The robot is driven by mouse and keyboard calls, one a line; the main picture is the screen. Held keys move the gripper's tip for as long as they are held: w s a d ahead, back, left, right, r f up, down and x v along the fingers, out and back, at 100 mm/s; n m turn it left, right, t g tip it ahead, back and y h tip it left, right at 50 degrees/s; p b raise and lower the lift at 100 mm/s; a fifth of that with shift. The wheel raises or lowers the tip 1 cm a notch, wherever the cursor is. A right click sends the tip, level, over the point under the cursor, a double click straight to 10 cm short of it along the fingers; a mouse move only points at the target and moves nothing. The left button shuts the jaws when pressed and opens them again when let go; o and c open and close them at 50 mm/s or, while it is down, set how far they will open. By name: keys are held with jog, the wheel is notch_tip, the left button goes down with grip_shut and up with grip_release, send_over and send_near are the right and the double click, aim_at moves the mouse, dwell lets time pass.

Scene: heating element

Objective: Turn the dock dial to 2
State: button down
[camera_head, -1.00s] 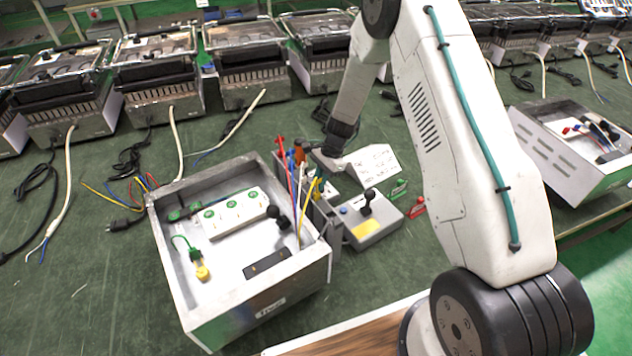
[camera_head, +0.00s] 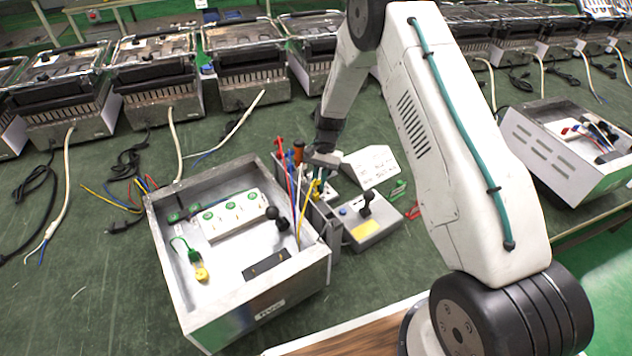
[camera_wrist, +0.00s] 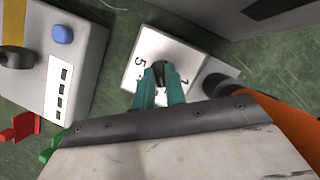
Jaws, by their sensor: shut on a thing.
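The dock dial is a white plate (camera_wrist: 144,62) with printed numbers, of which a 1 and a 5 show, and a black knob (camera_wrist: 158,70) at its middle. In the wrist view, the teal fingers of my gripper (camera_wrist: 160,88) are shut on the knob, one on each side. The other numbers and the lower part of the plate are hidden by my fingers and hand. In the head view, my gripper (camera_head: 321,172) points down between the open metal box and the grey joystick box, and the knob is hidden there.
The grey box (camera_head: 375,232) with a black joystick and blue button stands close on the right. Red and green clips lie nearby.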

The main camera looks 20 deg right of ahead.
dwell(0.5)
jog(key=c, duration=1.4)
grip_release()
jog(key=shift+c, duration=0.2)
jog(key=v, duration=0.7)
jog(key=shift+w+r, duration=0.2)
jog(key=shift+r, duration=0.15)
